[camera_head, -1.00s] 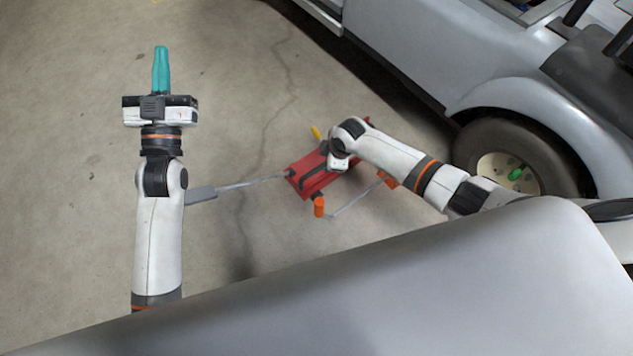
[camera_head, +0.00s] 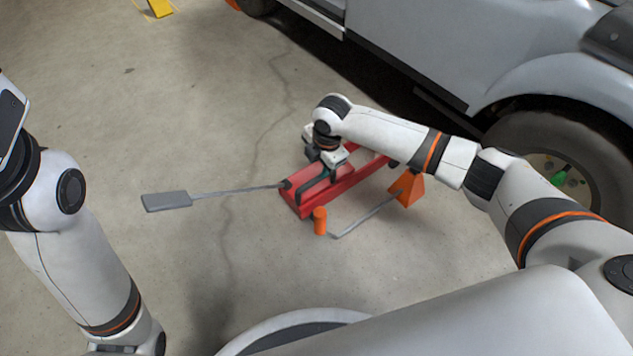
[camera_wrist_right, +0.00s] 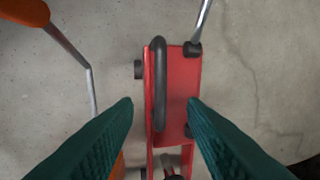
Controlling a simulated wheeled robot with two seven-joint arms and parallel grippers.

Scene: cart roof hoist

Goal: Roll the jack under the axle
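The red jack (camera_head: 347,181) lies on the floor beside the cart, with a long grey lever ending in a flat pad (camera_head: 166,201). A black bar handle (camera_wrist_right: 158,85) runs along its top. My right gripper (camera_head: 324,177) is over the jack, pointing down. In the right wrist view its teal fingers are open, one on each side of the black handle; contact cannot be told. The cart (camera_head: 440,45) stands at the upper right with its wheel (camera_head: 535,140). The axle is hidden under the body. My left arm is at the left edge, its fingers outside the picture.
An orange stand-like block (camera_head: 407,188) with a grey crank rod and orange grip (camera_head: 320,220) stands close to the jack's right side. A yellow object (camera_head: 160,8) is at the top left.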

